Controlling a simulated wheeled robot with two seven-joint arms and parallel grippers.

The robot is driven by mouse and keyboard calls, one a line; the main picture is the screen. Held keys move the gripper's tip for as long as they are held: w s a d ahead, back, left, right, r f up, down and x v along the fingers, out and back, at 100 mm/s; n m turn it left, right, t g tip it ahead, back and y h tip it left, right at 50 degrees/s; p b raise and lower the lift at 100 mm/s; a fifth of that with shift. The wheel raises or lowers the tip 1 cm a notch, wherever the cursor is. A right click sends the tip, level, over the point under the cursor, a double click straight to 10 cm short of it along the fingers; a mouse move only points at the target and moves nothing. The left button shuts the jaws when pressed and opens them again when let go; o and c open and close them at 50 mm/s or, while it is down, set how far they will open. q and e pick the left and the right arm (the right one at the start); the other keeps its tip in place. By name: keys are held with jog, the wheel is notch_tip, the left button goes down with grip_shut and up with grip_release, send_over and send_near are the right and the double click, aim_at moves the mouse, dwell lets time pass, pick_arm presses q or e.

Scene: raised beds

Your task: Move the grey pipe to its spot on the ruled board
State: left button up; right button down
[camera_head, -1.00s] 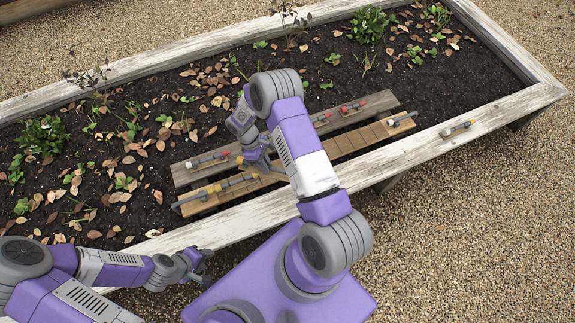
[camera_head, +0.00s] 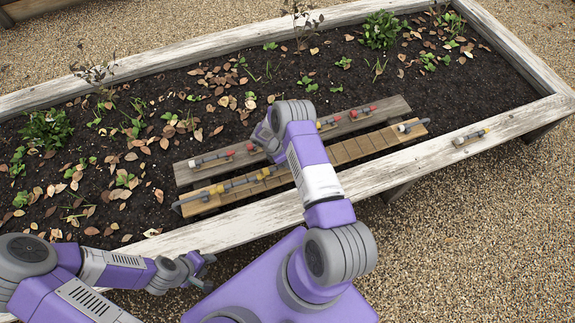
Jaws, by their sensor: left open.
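The ruled board (camera_head: 345,152) is a light brown plank with dark cross lines, lying along the near side of the bed. Grey pipe pieces with yellow parts (camera_head: 235,184) lie along its left part. A short grey-white piece (camera_head: 410,125) lies at its right end. I cannot tell which is the task's grey pipe. My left gripper (camera_head: 204,271) is open and empty near the front rim, away from the pipes. My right gripper (camera_head: 270,143) is above the boards; my own arm mostly hides its fingers.
A greyer plank (camera_head: 395,106) behind the ruled board bears several pieces with red parts (camera_head: 363,111). The white-worn wooden rim (camera_head: 400,170) borders the bed. Soil, dry leaves and small plants (camera_head: 45,130) fill the bed behind the planks.

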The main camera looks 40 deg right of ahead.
notch_tip(320, 180, down, 2)
jog(key=shift+r, duration=0.1)
jog(key=c, duration=1.5)
grip_release()
jog(key=shift+f+b, duration=0.2)
jog(key=shift+b, duration=0.15)
jog(key=o, duration=0.4)
jog(key=shift+r, duration=0.1)
jog(key=shift+o, duration=0.2)
jog(key=shift+r, duration=0.1)
